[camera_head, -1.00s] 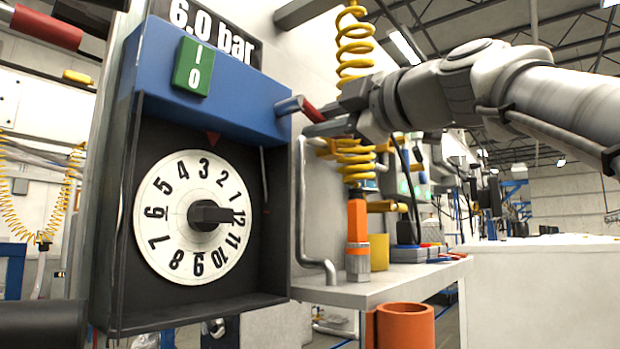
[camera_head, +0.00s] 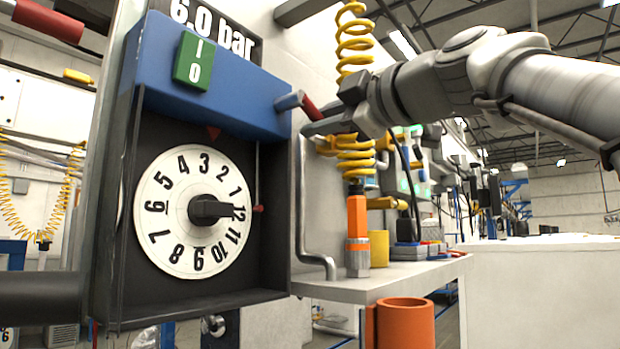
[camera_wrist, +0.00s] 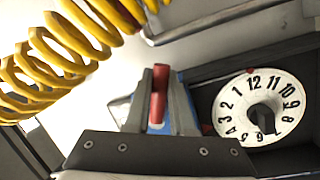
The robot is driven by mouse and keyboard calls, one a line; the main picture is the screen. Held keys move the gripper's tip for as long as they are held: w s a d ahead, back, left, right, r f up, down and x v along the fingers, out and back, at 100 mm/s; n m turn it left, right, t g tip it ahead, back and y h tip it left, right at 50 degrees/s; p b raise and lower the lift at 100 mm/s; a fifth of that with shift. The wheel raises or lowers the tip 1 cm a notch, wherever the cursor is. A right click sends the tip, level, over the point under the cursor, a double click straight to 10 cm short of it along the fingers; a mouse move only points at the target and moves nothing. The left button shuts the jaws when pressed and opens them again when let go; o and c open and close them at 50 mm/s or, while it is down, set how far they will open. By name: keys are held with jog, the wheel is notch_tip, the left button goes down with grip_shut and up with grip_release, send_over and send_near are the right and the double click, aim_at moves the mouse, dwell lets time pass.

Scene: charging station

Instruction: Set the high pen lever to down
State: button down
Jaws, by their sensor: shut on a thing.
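The lever with a red handle (camera_head: 312,107) sticks out of the right side of the blue housing (camera_head: 235,105) and slopes down to the right. My gripper (camera_head: 318,125) is at the handle's end, coming from the right. In the wrist view the red handle (camera_wrist: 158,94) lies between my gripper's two fingers (camera_wrist: 158,108), which are shut on it. The fingers hide part of the handle. Below the housing is a white numbered dial (camera_head: 178,218) with a black knob pointing near 12; the dial also shows in the wrist view (camera_wrist: 240,110).
A yellow coiled hose (camera_head: 355,50) hangs close behind my gripper; it fills the upper left of the wrist view (camera_wrist: 65,45). A grey bent pipe (camera_head: 301,215) runs below the lever. A shelf (camera_head: 375,285) with an orange fitting (camera_head: 357,220) stands below. Another red-handled lever (camera_head: 45,20) is at upper left.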

jog(key=shift+s+a+f+m+h, duration=0.1)
jog(key=shift+s+f+m+h, duration=0.15)
jog(key=shift+m, duration=0.55)
jog(key=shift+s+a+f+m+h, duration=0.15)
jog(key=shift+f+m, duration=0.15)
jog(key=shift+m, duration=0.5)
jog(key=shift+w, duration=0.15)
jog(key=c, duration=0.8)
grip_release()
jog(key=shift+o, duration=0.2)
jog(key=shift+d, duration=0.1)
jog(key=b+v, duration=0.3)
jog(key=v, duration=1.4)
jog(key=shift+d+r, duration=0.25)
jog(key=shift+d, duration=0.05)
